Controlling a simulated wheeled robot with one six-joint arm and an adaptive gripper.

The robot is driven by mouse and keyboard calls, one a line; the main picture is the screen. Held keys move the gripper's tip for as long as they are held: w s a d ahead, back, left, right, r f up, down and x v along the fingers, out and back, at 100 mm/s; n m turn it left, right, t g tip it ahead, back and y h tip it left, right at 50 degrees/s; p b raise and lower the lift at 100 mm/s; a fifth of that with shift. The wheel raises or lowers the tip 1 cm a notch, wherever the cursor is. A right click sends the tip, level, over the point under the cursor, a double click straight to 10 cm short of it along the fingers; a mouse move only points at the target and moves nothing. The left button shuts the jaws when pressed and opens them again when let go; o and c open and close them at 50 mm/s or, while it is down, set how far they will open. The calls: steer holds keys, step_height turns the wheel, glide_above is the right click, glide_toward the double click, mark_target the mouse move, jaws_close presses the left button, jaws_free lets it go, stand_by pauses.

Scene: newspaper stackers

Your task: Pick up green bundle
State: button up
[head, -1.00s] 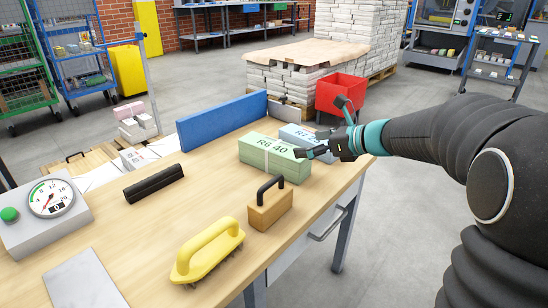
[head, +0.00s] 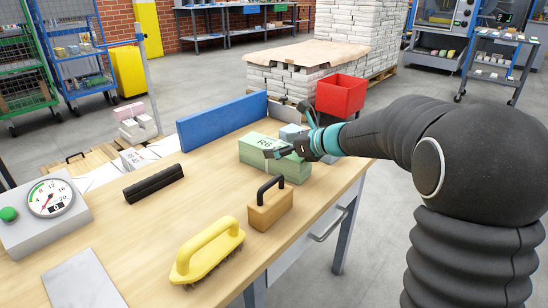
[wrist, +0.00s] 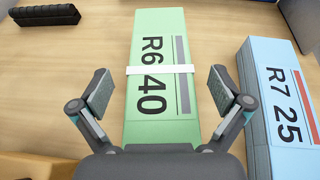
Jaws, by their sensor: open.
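The green bundle (head: 252,151) lies on the wooden table with a white band around it. In the wrist view the green bundle (wrist: 160,50) shows the print "R6 40" and runs away from me between the two fingers. My gripper (wrist: 158,92) is open and empty, with one finger to each side of the bundle's near part. A gap shows between each finger and the bundle. In the head view my gripper (head: 286,150) is over the bundle's right part and hides some of it. I cannot tell its exact height above the bundle.
A blue bundle (wrist: 285,105) marked "R7 25" lies close to the right of the green one. A wooden block with a black handle (head: 270,206) stands in front. A yellow brush (head: 207,250), a black bar (head: 154,184) and a blue panel (head: 222,122) are also on the table.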

steer(key=c, duration=1.9)
steer(key=shift+r, duration=0.15)
steer(key=shift+r, duration=0.1)
